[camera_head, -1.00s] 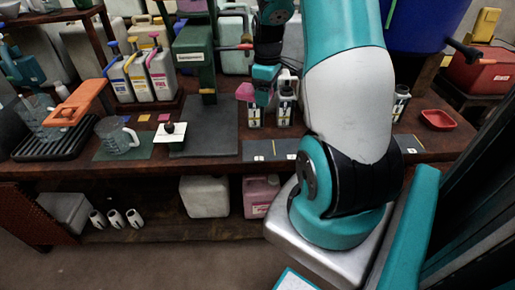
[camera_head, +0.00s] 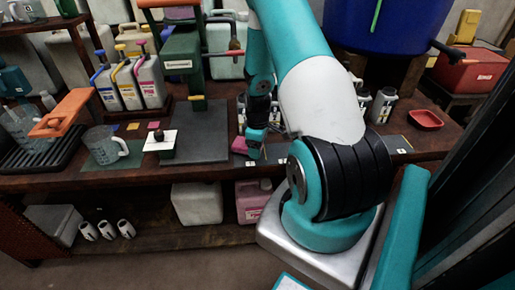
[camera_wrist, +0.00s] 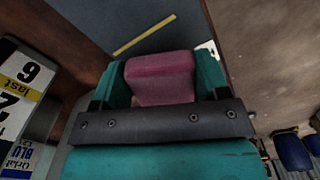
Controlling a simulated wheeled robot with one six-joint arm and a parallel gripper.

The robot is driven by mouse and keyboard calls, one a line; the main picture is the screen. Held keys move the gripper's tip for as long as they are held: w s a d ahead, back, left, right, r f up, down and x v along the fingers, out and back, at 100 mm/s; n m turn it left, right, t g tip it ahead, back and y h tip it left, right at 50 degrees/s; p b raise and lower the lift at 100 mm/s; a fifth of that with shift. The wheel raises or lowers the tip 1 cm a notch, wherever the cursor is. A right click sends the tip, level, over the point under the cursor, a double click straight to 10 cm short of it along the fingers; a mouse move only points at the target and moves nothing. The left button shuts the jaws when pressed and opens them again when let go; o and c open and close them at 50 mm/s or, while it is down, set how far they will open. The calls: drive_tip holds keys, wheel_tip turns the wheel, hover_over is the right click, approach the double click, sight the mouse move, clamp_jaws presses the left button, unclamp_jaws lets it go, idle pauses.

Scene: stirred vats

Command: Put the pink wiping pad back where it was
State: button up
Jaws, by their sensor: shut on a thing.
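The pink wiping pad (camera_head: 239,145) is in my gripper (camera_head: 248,147), low at the front of the bench in the head view. In the wrist view the pad (camera_wrist: 160,77) sits between the two teal fingers (camera_wrist: 165,80), which are shut on it. A dark grey mat (camera_wrist: 150,40) with a yellow stripe lies beyond the pad, with a small white label at its right. I cannot tell whether the pad touches the mat or the bench. My arm hides most of this mat in the head view.
Small labelled bottles (camera_head: 382,105) stand behind my arm; one bottle (camera_wrist: 22,105) is close at the left in the wrist view. A green press stand (camera_head: 187,75) rises left of my gripper on a dark base. A red tray (camera_head: 425,119) lies at the right.

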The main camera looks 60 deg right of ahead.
drive_tip(key=shift+f, duration=0.55)
drive_tip(key=shift+f, duration=0.1)
drive_tip(key=o, duration=1)
drive_tip(key=shift+o, duration=0.2)
wheel_tip(320, 180, up, 12)
drive_tip(key=w+a+r+y, duration=0.1)
drive_tip(key=a+r, duration=0.3)
drive_tip(key=a, duration=0.3)
drive_tip(key=w+a+r+n+t, duration=0.1)
drive_tip(key=a+r, duration=0.3)
drive_tip(key=a, duration=0.4)
drive_tip(key=w+a+r+y, duration=0.1)
drive_tip(key=a+r, duration=0.4)
drive_tip(key=a, duration=0.2)
drive_tip(key=s+a+r+n+y, duration=0.1)
drive_tip(key=s+a+r, duration=0.3)
drive_tip(key=s+a, duration=0.4)
drive_tip(key=s+a+r+n+g+y, duration=0.1)
drive_tip(key=s+a+r, duration=0.2)
drive_tip(key=s+a, duration=0.5)
drive_tip(key=shift+a+r, duration=0.35)
drive_tip(key=shift+a, duration=0.8)
